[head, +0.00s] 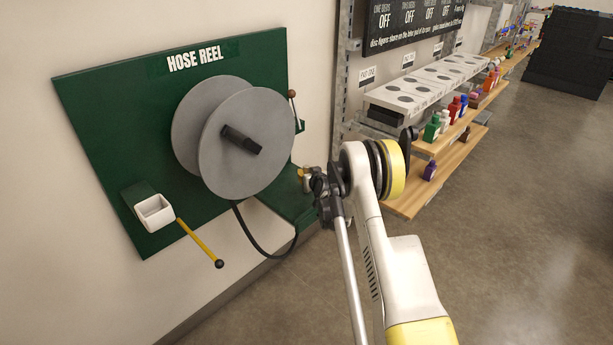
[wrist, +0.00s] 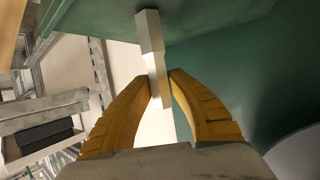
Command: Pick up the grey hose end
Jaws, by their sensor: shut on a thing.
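My gripper (wrist: 161,84) has its two yellow fingers closed around a grey, squared piece, the hose end (wrist: 151,38), in the wrist view. The hose end sticks out past the fingertips, with green panel behind it. In the head view my gripper (head: 303,175) is at the right edge of the green board, mostly hidden by my wrist, and the hose end cannot be made out clearly. The black hose (head: 252,241) hangs from under the grey reel (head: 245,143) and curves up toward my gripper; its last stretch is hard to see.
The green board (head: 105,125) marked HOSE REEL is on the wall. A white cup-like holder (head: 155,213) and a yellow lever (head: 198,239) stick out low on it. To the right are shelves (head: 425,185) with small coloured bottles.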

